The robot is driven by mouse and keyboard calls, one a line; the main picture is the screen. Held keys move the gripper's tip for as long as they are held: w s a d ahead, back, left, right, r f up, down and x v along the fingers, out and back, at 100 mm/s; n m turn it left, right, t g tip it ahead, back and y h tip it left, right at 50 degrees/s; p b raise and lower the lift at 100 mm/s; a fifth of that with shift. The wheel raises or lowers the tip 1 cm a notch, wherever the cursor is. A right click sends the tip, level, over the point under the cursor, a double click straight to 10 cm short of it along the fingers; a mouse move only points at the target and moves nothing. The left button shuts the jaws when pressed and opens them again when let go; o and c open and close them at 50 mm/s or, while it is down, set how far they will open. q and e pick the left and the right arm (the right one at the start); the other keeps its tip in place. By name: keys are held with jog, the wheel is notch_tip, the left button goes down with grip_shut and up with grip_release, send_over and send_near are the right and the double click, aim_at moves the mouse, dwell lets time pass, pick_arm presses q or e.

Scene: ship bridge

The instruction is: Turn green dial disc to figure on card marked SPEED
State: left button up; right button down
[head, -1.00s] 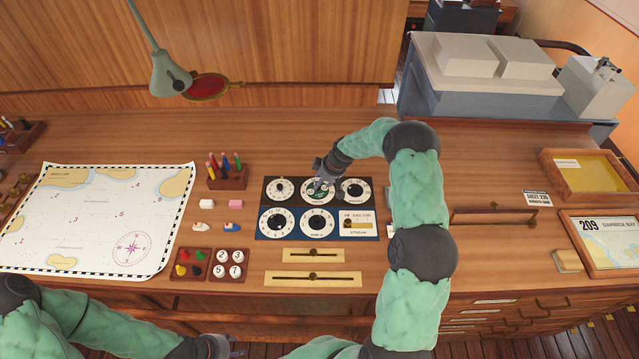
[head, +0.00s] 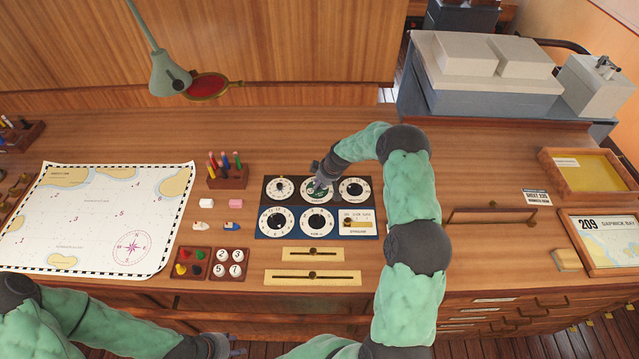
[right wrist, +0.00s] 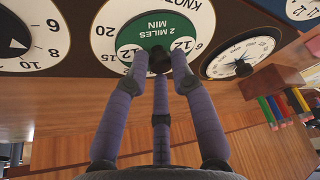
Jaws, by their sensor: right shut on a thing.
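The green dial disc (right wrist: 150,32) sits inside a white figured ring on the dial panel (head: 262,193). My right gripper (right wrist: 160,66) is shut on this knob. In the head view my right gripper (head: 318,190) covers part of the disc. My left gripper (head: 236,344) is at the lower edge, well away from the panel, its fingers apart and empty. I cannot make out a card marked SPEED; the small lettering is unreadable.
Other white dials (head: 277,222) surround the green one closely. Two brass sliders (head: 313,254) lie in front. A chart (head: 95,220) and a pen block (head: 228,177) are on the left. A framed chart (head: 610,243) is on the right. A lamp (head: 170,75) hangs behind.

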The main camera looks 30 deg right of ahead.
jog(key=shift+w+f+n+g+y+b, duration=0.25)
jog(key=shift+n+b, duration=0.9)
jog(key=shift+b, duration=1.2)
jog(key=shift+s+n+g+y+b, duration=0.1)
jog(key=shift+n+g+y+b, duration=0.25)
jog(key=shift+n+b, duration=1.4)
jog(key=b, duration=0.3)
jog(key=shift+w+n+y, duration=0.1)
jog(key=shift+n+y, duration=0.2)
jog(key=shift+y, duration=0.1)
jog(key=shift+d+r+n+g+b, duration=0.15)
jog(key=shift+n+g+b, duration=0.25)
jog(key=shift+n+b, duration=0.25)
jog(key=c, duration=1.1)
grip_release()
jog(key=shift+r, duration=0.1)
